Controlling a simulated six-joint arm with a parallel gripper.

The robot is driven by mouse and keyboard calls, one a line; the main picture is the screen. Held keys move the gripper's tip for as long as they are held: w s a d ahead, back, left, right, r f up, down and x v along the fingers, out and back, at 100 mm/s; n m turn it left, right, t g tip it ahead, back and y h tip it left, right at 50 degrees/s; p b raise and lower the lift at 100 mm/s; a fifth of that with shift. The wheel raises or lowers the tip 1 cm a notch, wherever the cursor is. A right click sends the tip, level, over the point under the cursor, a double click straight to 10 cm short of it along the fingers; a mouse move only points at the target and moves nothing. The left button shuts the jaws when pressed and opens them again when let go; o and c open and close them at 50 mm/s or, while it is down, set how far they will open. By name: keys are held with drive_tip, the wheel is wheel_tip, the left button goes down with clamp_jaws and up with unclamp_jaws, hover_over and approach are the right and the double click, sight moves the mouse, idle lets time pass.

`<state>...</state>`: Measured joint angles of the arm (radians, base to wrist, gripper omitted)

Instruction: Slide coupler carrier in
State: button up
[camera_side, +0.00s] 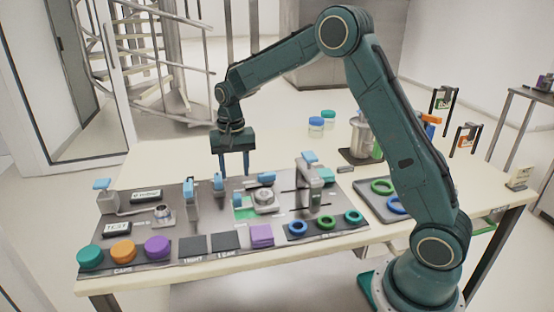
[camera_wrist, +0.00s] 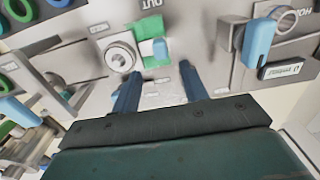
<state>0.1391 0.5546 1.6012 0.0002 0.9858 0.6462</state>
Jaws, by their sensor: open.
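The coupler carrier (camera_side: 263,198) is a pale block with a round metal coupler on the panel; a green patch lies beside it. In the wrist view the round coupler (camera_wrist: 120,56) sits left of a green area marked OUT (camera_wrist: 151,27). My gripper (camera_side: 234,176) points down above the panel, left of the carrier in the side view. Its two blue fingers (camera_wrist: 159,72) are apart with nothing between them. Whether the knob is joined to the carrier is unclear.
A blue-handled lever (camera_side: 192,195) stands left of my gripper, and a blue-topped press (camera_side: 311,180) stands to the right. Coloured caps (camera_side: 122,250) and rings (camera_side: 326,222) line the panel's front. A grey tray (camera_side: 371,204) holds more rings.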

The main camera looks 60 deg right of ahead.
sight(238, 195)
wheel_tip(238, 195, down, 9)
drive_tip(key=shift+f, duration=0.1)
idle(0.4)
drive_tip(key=shift+c, duration=0.4)
clamp_jaws()
